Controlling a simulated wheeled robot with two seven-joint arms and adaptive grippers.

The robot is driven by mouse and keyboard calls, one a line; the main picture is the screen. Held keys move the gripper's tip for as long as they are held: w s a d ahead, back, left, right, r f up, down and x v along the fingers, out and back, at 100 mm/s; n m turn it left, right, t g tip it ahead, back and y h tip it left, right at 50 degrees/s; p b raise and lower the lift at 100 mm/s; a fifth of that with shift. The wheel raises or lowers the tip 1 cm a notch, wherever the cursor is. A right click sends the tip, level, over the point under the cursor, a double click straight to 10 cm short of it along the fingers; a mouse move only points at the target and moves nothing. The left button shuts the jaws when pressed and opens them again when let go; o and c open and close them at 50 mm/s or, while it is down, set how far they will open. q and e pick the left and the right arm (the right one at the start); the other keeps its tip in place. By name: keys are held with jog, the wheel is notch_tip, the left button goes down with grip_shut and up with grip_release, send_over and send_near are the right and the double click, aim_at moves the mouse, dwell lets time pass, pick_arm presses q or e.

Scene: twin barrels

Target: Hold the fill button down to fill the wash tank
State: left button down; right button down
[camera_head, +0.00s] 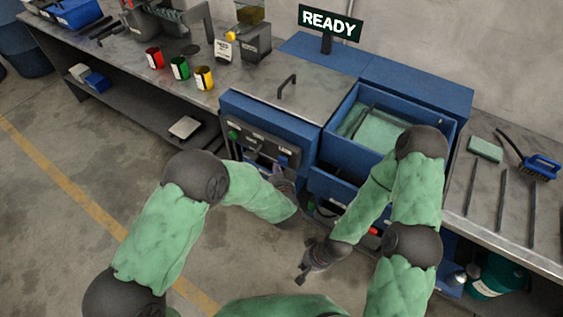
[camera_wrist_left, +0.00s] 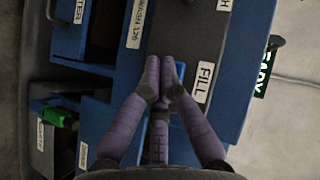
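The blue fill button (camera_wrist_left: 180,70) is partly visible beside the FILL label (camera_wrist_left: 205,80) in the left wrist view. It also shows on the front panel in the head view (camera_head: 284,160). My left gripper (camera_wrist_left: 161,72) is shut with its fingertips together, right over the button's edge. I cannot tell if they touch or press it. In the head view my left gripper (camera_head: 282,178) is low in front of the panel. The blue wash tank (camera_head: 335,146) has an open top with a pale green inside. My right gripper (camera_head: 304,273) hangs low, apart from the machine; its opening is unclear.
A sign (camera_head: 330,23) reads READY. A green control (camera_head: 232,134) sits at the panel's left. Red, green and yellow cups (camera_head: 179,68) stand on the left bench. A sponge (camera_head: 485,149) and brush (camera_head: 540,167) lie on the right bench. The floor at left is clear.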

pick_arm(q)
jog(key=shift+w+d, duration=0.15)
dwell(0.5)
jog(key=shift+w+d, duration=0.1)
jog(key=shift+w, duration=0.1)
jog(key=shift+w+d+p, duration=0.3)
jog(key=shift+w, duration=0.1)
dwell(1.0)
jog(key=shift+s+a+r, duration=0.1)
jog(key=shift+s+a+p, duration=0.4)
jog(key=shift+s+a, duration=0.05)
jog(key=shift+s, duration=0.2)
jog(key=s+a, duration=0.1)
jog(key=s, duration=0.1)
jog(key=s+a+p, duration=0.1)
jog(key=s+a, duration=0.1)
dwell(0.7)
